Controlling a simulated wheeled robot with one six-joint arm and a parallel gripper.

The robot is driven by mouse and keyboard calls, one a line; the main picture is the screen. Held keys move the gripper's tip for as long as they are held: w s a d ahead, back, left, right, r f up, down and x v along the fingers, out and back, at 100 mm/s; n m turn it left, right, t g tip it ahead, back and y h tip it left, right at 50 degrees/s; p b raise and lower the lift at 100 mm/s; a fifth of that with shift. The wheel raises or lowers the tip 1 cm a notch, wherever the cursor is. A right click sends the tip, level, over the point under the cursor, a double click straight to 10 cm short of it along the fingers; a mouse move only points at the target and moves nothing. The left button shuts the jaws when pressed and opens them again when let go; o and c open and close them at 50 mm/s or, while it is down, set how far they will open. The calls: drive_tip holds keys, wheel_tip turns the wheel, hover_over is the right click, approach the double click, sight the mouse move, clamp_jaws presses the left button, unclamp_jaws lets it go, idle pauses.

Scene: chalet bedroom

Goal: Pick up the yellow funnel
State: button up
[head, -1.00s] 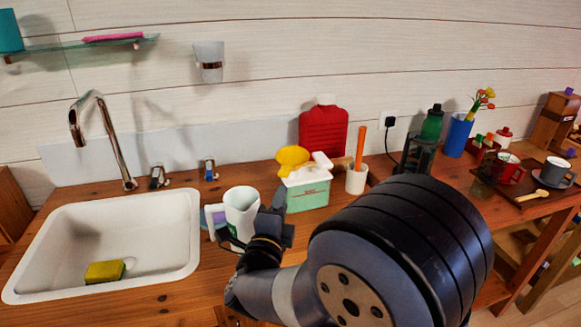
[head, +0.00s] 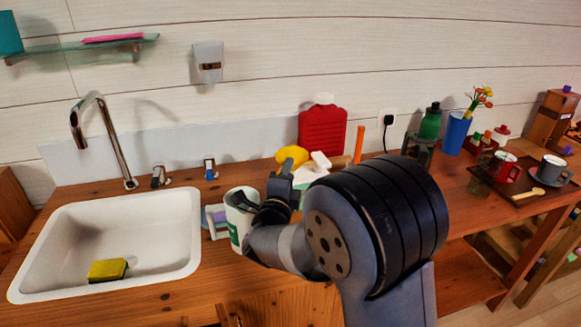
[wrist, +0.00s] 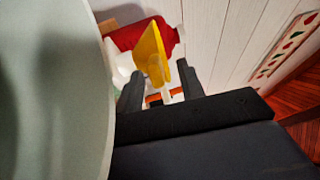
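The yellow funnel (head: 291,155) is at the top of the white-and-green box (head: 308,176), its wide cone facing up and left. My gripper (head: 284,170) is right in front of it and hides its lower part and much of the box. In the wrist view the funnel (wrist: 151,48) stands beyond the two dark fingers of my gripper (wrist: 160,70). The fingers are apart, and the funnel's narrow end shows in the gap between them. I cannot tell whether either finger touches it.
A white-and-green cup (head: 238,222) stands beside my wrist at left; a large pale surface fills the wrist view's left. A white object (head: 320,160) lies beside the funnel. The sink (head: 150,203) is at left.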

clamp_jaws()
idle(0.4)
